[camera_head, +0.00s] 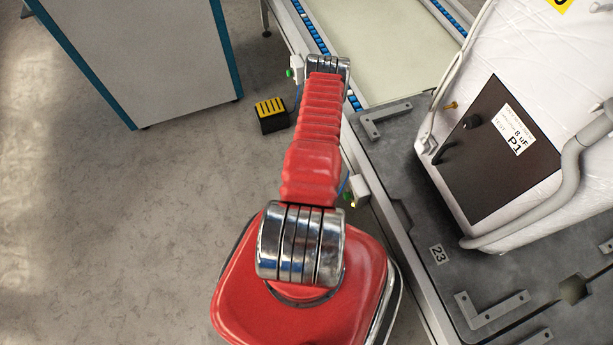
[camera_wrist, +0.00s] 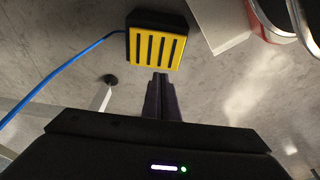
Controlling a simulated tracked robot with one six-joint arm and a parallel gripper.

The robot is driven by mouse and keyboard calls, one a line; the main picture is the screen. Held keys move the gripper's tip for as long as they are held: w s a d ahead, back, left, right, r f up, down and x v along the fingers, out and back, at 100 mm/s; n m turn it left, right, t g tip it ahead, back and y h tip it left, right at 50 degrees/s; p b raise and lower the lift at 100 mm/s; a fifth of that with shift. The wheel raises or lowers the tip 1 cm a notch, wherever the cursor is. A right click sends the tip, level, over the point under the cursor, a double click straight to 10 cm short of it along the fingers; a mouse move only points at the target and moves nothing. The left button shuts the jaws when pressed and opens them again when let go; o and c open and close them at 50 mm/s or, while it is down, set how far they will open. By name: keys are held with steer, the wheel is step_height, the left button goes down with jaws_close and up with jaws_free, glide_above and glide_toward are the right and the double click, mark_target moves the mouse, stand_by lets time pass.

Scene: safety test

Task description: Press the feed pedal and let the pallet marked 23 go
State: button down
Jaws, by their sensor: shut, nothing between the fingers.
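The feed pedal (camera_head: 271,114) is a small black box with a yellow, black-slotted top. It stands on the floor at the upper middle of the head view, left of my arm. In the wrist view the pedal (camera_wrist: 156,48) is at the top middle, with a blue cable leaving it to the left. My gripper (camera_wrist: 161,76) is shut and empty, its fingertips pointing at the pedal's near edge; contact cannot be told. In the head view my gripper is hidden. The dark pallet (camera_head: 409,219) marked 23 lies on the conveyor at the right and bears a white wrapped unit (camera_head: 468,207).
The conveyor (camera_head: 384,40) with blue rollers runs along the right, with green-buttoned boxes on its side rail. A white cabinet (camera_head: 140,55) with blue edges stands at the upper left. The grey floor (camera_head: 120,220) at the left is clear.

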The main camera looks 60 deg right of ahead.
steer(key=shift+f, duration=0.15)
steer(key=x, duration=1.1)
steer(key=shift+f, duration=1.3)
